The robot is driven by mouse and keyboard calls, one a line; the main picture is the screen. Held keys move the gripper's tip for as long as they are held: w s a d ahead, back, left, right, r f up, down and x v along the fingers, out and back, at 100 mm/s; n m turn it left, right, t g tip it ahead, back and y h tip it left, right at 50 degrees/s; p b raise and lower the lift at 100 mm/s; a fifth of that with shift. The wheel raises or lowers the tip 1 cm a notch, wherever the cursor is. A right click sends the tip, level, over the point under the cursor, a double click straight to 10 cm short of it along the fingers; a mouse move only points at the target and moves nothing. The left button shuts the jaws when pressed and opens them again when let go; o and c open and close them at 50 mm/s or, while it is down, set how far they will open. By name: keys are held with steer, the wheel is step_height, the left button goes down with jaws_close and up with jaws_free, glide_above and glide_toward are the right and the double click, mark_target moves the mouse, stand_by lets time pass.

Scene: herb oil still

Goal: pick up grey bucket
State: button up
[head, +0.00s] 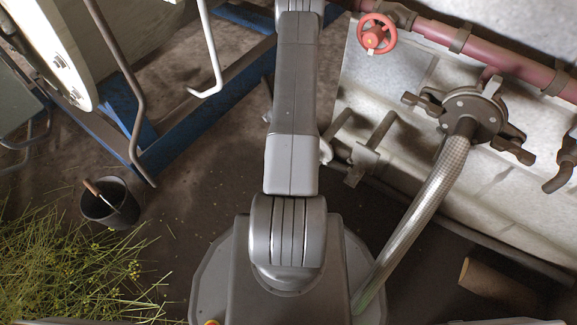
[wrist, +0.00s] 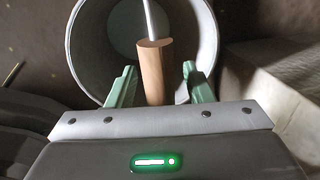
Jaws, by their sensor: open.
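A dark grey bucket (head: 112,205) stands on the floor at the left of the head view, with a brown-handled tool leaning over its rim. The head view shows my arm reaching past the top edge, and my gripper is out of that picture. In the wrist view my gripper (wrist: 160,77) is open, its two green fingers spread at the near rim of a grey bucket (wrist: 88,45). A wooden handle (wrist: 154,70) with a pale shaft stands between the fingers. Whether the fingers touch anything is unclear. I cannot tell if both views show the same bucket.
Cut green herbs (head: 65,265) lie at the lower left. A blue frame (head: 190,115) and bent pipes stand at the upper left. A silver hose (head: 420,200) runs down from a clamp fitting (head: 470,112) at the right. Brown floor is bare around the head-view bucket's right side.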

jaws_close()
stand_by(1.5)
